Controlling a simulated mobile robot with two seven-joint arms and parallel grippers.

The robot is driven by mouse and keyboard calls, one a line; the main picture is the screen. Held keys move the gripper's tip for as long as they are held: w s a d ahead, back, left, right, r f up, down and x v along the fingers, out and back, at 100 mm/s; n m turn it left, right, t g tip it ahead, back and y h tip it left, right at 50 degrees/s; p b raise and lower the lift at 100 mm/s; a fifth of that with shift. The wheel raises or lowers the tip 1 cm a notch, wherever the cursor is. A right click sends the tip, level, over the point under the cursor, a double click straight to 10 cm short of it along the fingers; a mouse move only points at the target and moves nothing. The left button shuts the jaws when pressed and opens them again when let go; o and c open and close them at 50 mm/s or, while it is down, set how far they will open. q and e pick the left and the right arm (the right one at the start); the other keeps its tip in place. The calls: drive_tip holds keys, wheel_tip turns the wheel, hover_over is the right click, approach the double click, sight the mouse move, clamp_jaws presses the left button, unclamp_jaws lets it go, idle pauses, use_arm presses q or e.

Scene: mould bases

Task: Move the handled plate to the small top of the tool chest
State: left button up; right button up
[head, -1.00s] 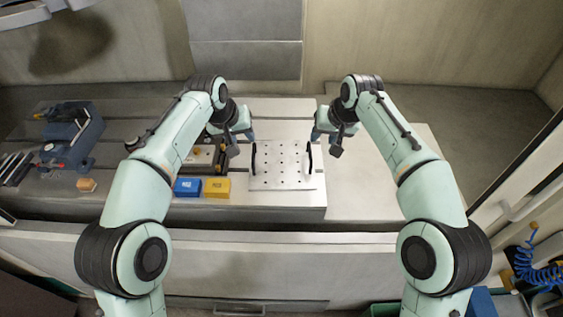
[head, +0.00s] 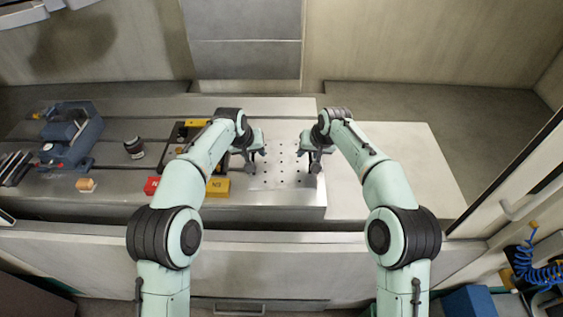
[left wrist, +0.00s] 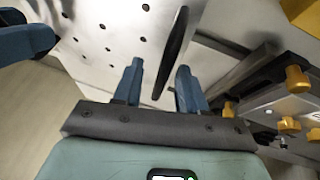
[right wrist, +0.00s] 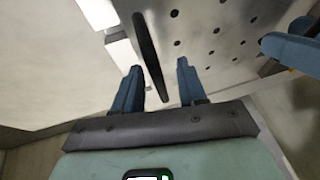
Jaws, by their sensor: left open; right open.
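The handled plate (head: 282,172) is a pale flat plate with a grid of dark holes and a black bar handle on each side. It lies on the slotted grey table. My left gripper (head: 252,163) is open at its left handle; in the left wrist view that handle (left wrist: 173,50) runs between the two blue fingers. My right gripper (head: 313,163) is open at its right handle; in the right wrist view that handle (right wrist: 147,50) runs between the fingers. Neither gripper is closed on a handle. I cannot tell which surface is the tool chest's small top.
A blue vise-like device (head: 72,140) and a dark round part (head: 134,148) stand farther left. A pale flat surface (head: 400,165) on the right is clear.

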use_arm(q)
clamp_jaws()
use_arm(e)
clamp_jaws()
use_arm(q)
drive_tip(key=shift+r, duration=0.1)
use_arm(e)
drive_tip(key=shift+r, duration=0.15)
idle(0.9)
